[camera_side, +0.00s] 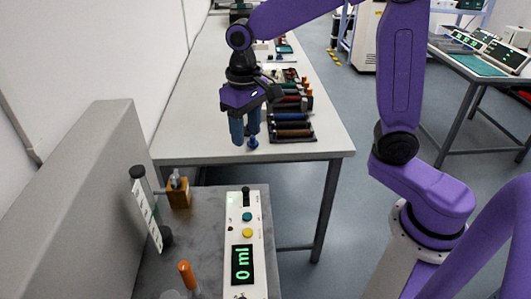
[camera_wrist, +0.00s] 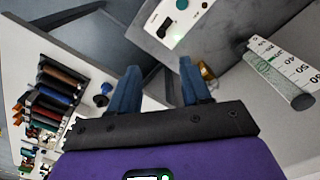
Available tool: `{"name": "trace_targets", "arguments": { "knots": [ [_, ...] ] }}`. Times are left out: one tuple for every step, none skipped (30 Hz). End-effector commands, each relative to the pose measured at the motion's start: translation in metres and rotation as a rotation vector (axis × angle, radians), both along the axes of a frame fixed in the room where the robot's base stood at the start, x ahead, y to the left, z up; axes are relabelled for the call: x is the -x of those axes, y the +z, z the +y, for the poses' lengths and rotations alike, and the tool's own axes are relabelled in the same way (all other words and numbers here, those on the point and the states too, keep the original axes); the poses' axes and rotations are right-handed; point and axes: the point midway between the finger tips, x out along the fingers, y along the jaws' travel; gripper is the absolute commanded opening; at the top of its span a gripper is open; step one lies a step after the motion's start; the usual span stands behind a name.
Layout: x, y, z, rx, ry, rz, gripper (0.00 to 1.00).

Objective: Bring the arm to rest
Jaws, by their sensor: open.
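My purple arm holds my gripper (camera_side: 245,138) pointing down above the near end of the white table (camera_side: 200,140) in the side view. Its two blue fingers are apart. In the wrist view, my gripper (camera_wrist: 158,75) is open, with nothing held between the fingers. A small blue knob-like object (camera_side: 253,144) shows just by the fingertips in the side view. In the wrist view, the blue object (camera_wrist: 101,99) stands on the table to the left of the fingers, apart from them.
A dark rack (camera_side: 291,125) with coloured cylinders is on the table. On the lower grey bench are a white panel (camera_side: 245,232) reading "0 ml", a tilted graduated cylinder (camera_side: 148,210), a brass block (camera_side: 178,192) and an orange-topped item (camera_side: 186,274). A grey partition (camera_side: 85,205) stands left.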

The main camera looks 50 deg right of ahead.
Motion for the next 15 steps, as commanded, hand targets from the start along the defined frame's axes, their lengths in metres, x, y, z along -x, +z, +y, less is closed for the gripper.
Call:
{"name": "trace_targets", "arguments": {
  "knots": [
    [0.01,0.0,0.0,-0.001,0.039,-0.001,0.48],
    [0.016,0.0,0.0,-0.001,0.068,-0.002,0.48],
    [0.025,0.0,0.0,-0.002,0.109,-0.003,0.48],
    [0.032,0.0,-0.001,-0.003,0.14,-0.004,0.48],
    [0.039,-0.001,-0.001,-0.003,0.174,-0.005,0.48],
    [0.049,-0.001,-0.002,-0.004,0.215,-0.006,0.48],
    [0.057,-0.002,-0.003,-0.003,0.248,-0.006,0.48],
    [0.064,-0.002,-0.004,-0.004,0.278,-0.007,0.48],
    [0.074,-0.003,-0.006,-0.004,0.321,-0.007,0.48],
    [0.081,-0.003,-0.007,-0.005,0.353,-0.009,0.48],
    [0.089,-0.004,-0.008,-0.005,0.384,-0.009,0.48],
    [0.099,-0.005,-0.011,-0.007,0.426,-0.011,0.48],
    [0.106,-0.006,-0.013,-0.007,0.458,-0.011,0.48],
    [0.114,-0.007,-0.014,-0.007,0.49,-0.011,0.48],
    [0.124,-0.008,-0.017,-0.008,0.532,-0.012,0.48]
  ]
}}
